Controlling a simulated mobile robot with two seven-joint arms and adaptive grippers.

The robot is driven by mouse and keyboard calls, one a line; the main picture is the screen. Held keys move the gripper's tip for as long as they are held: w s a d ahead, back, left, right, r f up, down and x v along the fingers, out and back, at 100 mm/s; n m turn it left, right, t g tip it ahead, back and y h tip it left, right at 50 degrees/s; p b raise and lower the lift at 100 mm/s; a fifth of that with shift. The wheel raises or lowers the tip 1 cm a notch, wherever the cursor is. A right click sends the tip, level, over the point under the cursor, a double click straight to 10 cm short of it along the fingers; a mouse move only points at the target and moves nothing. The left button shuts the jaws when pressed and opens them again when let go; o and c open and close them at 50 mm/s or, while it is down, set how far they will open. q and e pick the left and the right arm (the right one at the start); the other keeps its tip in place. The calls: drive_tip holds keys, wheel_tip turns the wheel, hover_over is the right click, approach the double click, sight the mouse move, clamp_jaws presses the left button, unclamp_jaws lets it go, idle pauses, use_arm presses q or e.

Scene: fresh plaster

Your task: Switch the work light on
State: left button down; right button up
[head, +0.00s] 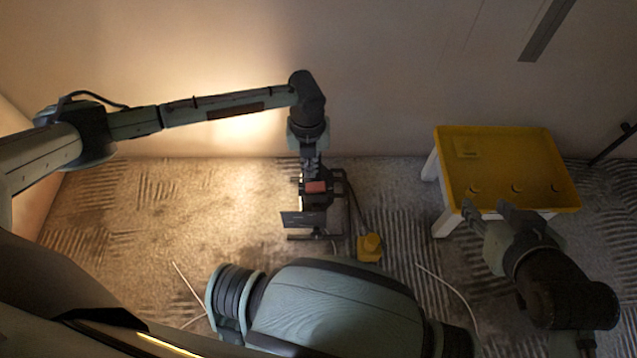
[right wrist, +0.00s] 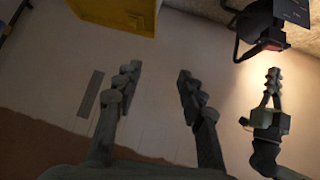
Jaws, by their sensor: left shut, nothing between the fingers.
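The work light (head: 312,219) stands on the floor near the wall, a dark lamp on a tubular frame. It has a red switch (head: 316,187) on top. A warm glow lies on the wall and floor to its left, so it appears lit. My left gripper (head: 313,174) is shut and points down just above the red switch; I cannot tell whether it touches. In the right wrist view the light (right wrist: 262,22) is at top right, with my left gripper (right wrist: 273,75) close below the switch. My right gripper (head: 487,206) is open and empty beside the yellow-topped table.
The yellow-topped table (head: 510,150) with white legs stands at the right by the wall, several small round items on it. A yellow block (head: 370,248) sits on the floor right of the lamp. Thin pale cables or strips lie on the floor. A dark strip (head: 545,32) is on the wall.

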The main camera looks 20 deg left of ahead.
use_arm(q)
drive_tip(key=shift+r+p, duration=0.45)
drive_tip(key=shift+p, duration=0.05)
use_arm(e)
drive_tip(key=s+d+f+g+h, duration=0.1)
drive_tip(key=s+d+f+g, duration=0.1)
drive_tip(key=s+d, duration=0.2)
drive_tip(key=shift+f+m+g, duration=0.3)
drive_tip(key=shift+f, duration=0.1)
drive_tip(key=shift+s, duration=0.1)
